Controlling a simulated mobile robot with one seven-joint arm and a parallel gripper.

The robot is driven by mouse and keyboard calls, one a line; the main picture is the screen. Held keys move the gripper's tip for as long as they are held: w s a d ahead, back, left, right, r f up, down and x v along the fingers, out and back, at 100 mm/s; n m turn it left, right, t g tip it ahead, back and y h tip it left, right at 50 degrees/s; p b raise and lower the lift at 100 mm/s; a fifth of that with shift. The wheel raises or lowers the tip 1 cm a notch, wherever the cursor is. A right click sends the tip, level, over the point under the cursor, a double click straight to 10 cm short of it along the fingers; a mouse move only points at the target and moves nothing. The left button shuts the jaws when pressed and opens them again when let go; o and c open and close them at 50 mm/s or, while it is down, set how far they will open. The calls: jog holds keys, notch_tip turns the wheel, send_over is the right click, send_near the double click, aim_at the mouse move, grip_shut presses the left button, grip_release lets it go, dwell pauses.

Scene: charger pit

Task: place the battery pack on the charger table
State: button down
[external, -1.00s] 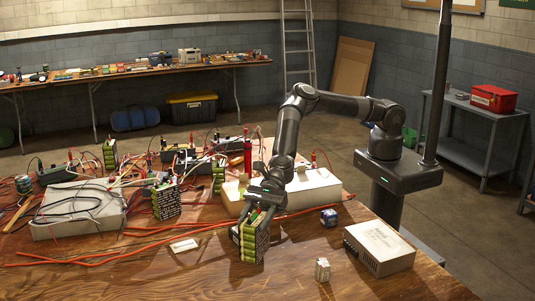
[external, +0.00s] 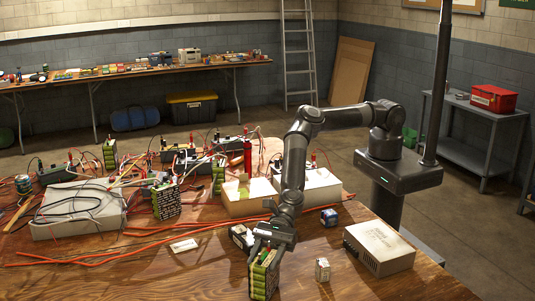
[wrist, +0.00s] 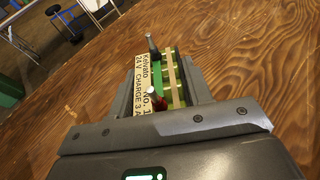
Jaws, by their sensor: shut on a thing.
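The battery pack (external: 262,281) has green cells, a dark patterned side and a pale strip. My gripper (external: 268,250) is shut on it at the front middle of the wooden table (external: 150,265). In the wrist view the pack (wrist: 175,80) sits between the fingers of my gripper (wrist: 163,85). A black and a red terminal and a white label reading "Kelvato" and "24 V CHARGE 3 A" show there. I cannot tell whether the pack touches the table. A small dark and white object (external: 240,238) shows just left of my gripper, partly hidden.
A grey-white box (external: 380,249), a small white item (external: 322,270) and a blue cube (external: 329,218) are to the right. Another pack (external: 166,202), red cables and a white charger box (external: 75,212) crowd the left. The front-left wood is mostly bare.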

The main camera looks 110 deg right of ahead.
jog(key=shift+r, duration=0.1)
jog(key=c, duration=0.7)
grip_release()
jog(key=v, duration=1.2)
